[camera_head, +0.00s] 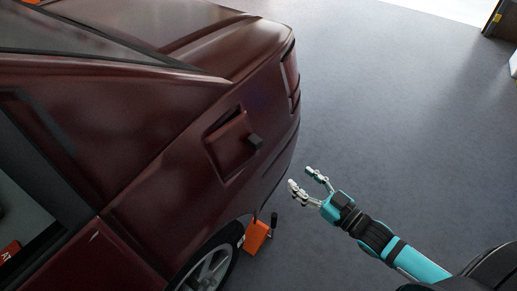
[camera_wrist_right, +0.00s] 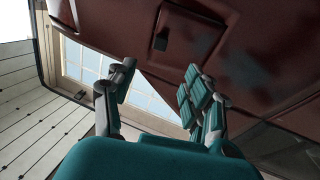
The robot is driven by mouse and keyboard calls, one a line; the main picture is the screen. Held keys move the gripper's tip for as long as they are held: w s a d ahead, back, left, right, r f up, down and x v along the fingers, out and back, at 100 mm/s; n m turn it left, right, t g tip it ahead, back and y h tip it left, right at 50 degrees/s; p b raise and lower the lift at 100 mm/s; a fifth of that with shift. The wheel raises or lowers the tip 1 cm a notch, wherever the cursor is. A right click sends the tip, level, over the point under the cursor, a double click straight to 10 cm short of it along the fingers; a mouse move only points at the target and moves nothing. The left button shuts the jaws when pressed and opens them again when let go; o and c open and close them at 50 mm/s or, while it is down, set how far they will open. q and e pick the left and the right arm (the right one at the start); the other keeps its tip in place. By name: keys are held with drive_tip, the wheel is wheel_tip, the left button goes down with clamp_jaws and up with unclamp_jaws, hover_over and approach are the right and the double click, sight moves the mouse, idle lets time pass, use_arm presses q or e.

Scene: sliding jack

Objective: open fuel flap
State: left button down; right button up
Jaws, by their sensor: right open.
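My right gripper (camera_head: 304,180) is open and empty, to the right of and below the flap in the head view, apart from the car. My left gripper is not in view.
The car body (camera_head: 130,120) fills the left side. A rear wheel (camera_head: 212,270) and an orange object (camera_head: 256,237) with a dark upright part stand below the flap. The grey floor (camera_head: 400,110) to the right is clear.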

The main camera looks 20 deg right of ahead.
sight(260, 145)
drive_tip(key=p+x, duration=0.1)
drive_tip(key=x, duration=1.6)
drive_tip(key=shift+w+a+r, duration=0.1)
drive_tip(key=shift+a+r, duration=0.05)
drive_tip(key=shift+a, duration=0.1)
clamp_jaws()
